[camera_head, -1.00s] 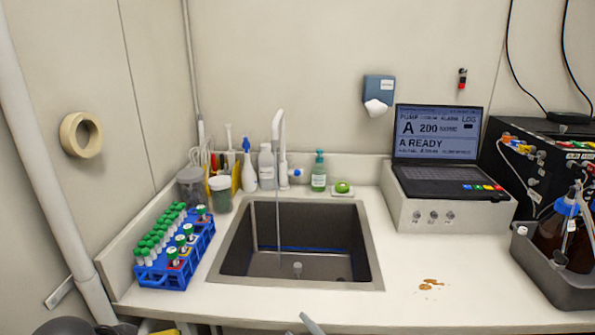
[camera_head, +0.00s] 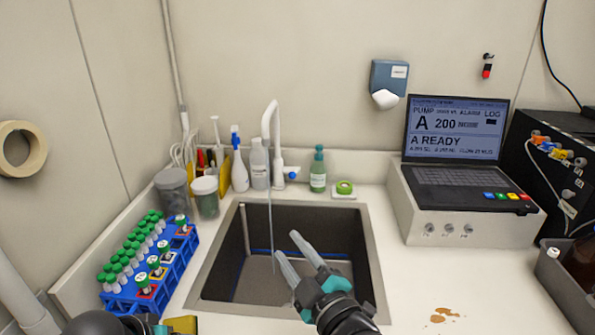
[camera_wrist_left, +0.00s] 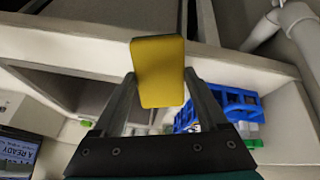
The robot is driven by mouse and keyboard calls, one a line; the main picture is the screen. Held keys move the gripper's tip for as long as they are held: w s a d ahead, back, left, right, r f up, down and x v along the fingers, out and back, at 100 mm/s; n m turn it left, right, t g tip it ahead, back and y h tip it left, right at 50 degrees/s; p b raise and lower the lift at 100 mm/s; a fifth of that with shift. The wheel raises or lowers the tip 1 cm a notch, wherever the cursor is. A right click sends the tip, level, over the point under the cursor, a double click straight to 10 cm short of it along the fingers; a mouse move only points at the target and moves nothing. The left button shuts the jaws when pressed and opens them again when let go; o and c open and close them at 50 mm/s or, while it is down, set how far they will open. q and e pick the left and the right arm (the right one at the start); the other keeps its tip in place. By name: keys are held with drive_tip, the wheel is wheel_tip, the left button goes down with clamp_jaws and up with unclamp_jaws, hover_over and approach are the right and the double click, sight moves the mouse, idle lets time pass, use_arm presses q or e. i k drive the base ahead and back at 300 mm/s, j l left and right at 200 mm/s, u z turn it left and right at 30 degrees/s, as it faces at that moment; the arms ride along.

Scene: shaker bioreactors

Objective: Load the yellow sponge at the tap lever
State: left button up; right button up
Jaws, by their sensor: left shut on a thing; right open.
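My left gripper (camera_wrist_left: 160,100) is shut on the yellow sponge (camera_wrist_left: 157,70), which sits between its two fingers in the left wrist view. In the head view part of the sponge (camera_head: 181,325) shows at the bottom edge, below the tube rack; the left fingers are hard to make out there. My right gripper (camera_head: 285,252) is open and empty over the front part of the sink. The white tap (camera_head: 268,125) stands behind the sink (camera_head: 215,245), with a thin stream of water falling from it. The tap lever (camera_head: 292,172) has a blue tip and sits at the tap's right side.
A blue rack (camera_head: 160,280) of green-capped tubes stands left of the sink. Bottles, including a green soap bottle (camera_head: 318,170), line the back. A laptop (camera_head: 455,145) on a white box stands at right. A brown spill (camera_head: 443,315) lies on the counter.

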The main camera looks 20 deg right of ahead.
sight(292, 175)
drive_tip(key=i+l, duration=0.7)
drive_tip(key=i, duration=0.15)
